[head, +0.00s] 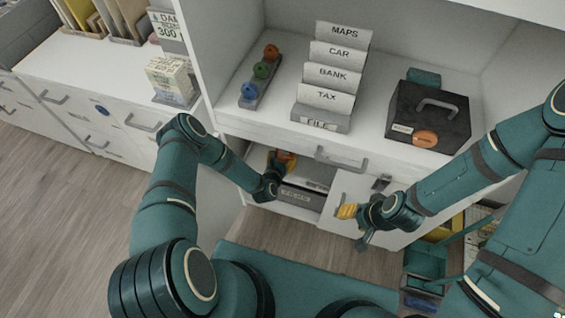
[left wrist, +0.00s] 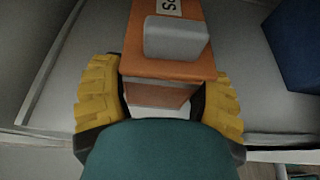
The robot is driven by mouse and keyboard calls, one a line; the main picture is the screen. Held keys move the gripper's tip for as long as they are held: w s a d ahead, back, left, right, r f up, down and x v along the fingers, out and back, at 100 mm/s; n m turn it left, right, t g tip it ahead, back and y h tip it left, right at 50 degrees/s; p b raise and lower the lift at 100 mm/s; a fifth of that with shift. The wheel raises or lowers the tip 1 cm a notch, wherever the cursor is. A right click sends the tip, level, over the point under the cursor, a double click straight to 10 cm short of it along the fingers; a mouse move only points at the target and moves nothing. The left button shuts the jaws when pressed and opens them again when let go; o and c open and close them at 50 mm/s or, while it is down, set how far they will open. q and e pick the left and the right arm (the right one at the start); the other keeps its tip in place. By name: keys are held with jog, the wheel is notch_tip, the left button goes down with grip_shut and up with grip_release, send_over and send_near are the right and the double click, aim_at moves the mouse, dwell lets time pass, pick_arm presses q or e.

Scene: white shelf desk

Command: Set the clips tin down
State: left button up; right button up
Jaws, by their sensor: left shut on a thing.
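An orange tin (left wrist: 160,98), which I take for the clips tin, sits between the yellow fingers of my left gripper (left wrist: 160,105) in the left wrist view. A grey block-shaped part shows on its face, beside a partly cut-off white label. In the head view my left gripper (head: 284,163) reaches into the open shelf compartment below the desk top, with a bit of the orange tin (head: 288,156) showing. Whether the tin touches the shelf floor is unclear. My right gripper (head: 349,212) hangs in front of the cabinet; its finger opening is unclear.
A grey labelled box (head: 298,196) lies low in the same compartment. A dark blue thing (left wrist: 297,42) stands right of the tin in the left wrist view. The desk top above holds a file rack (head: 322,120), a black case (head: 428,115) and a tray of coloured knobs (head: 250,95).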

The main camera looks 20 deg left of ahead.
pick_arm(q)
jog(key=shift+f, duration=1.1)
jog(key=o, duration=1.3)
jog(key=shift+f, duration=0.1)
